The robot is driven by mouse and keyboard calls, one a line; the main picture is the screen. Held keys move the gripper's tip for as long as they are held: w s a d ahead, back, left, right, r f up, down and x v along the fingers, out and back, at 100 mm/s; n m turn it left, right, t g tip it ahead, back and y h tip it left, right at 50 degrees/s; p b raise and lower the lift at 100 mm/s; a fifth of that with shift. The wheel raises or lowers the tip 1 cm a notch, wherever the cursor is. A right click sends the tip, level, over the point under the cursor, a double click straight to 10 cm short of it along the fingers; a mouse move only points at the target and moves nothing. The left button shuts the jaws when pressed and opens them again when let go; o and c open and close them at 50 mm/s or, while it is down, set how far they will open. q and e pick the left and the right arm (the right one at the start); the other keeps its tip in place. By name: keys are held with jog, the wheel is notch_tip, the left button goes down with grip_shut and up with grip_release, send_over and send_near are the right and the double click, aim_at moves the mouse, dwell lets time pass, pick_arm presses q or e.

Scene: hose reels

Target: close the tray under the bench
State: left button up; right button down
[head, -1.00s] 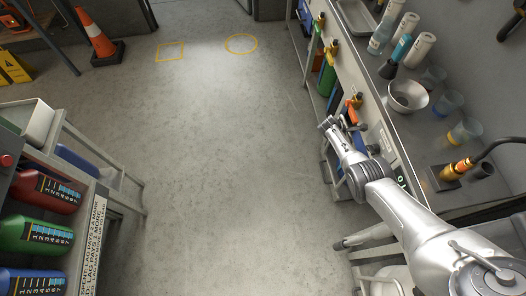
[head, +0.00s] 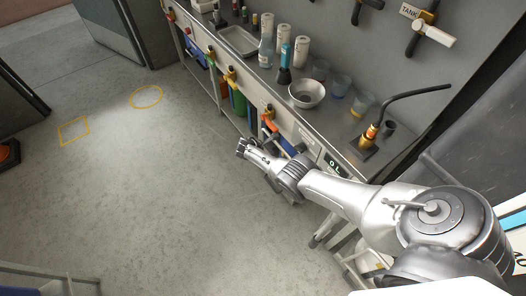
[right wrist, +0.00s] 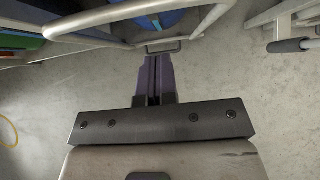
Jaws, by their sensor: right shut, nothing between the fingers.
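My right gripper (head: 243,148) reaches low beside the front of the steel bench (head: 232,62). Its fingers also show in the right wrist view (right wrist: 154,80), pressed together with nothing between them. Just ahead of the fingertips in that view is a small grey bar handle (right wrist: 163,47), which seems to belong to the tray under the bench. A blue object (right wrist: 160,19) lies behind it, partly cut off by the frame. I cannot tell whether the fingers touch the handle. In the head view my right arm hides that part below the bench. My left gripper is not in view.
A pale curved tube (right wrist: 85,22) crosses above the fingers in the wrist view. A metal bowl (head: 306,93), cups and bottles stand on the bench top. Coloured hoses with taps hang along its front.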

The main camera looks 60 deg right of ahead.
jog(key=p+v, duration=0.4)
jog(key=v, duration=0.5)
jog(key=shift+d+p, duration=0.2)
jog(key=shift+p, duration=0.2)
jog(key=shift+r, duration=0.1)
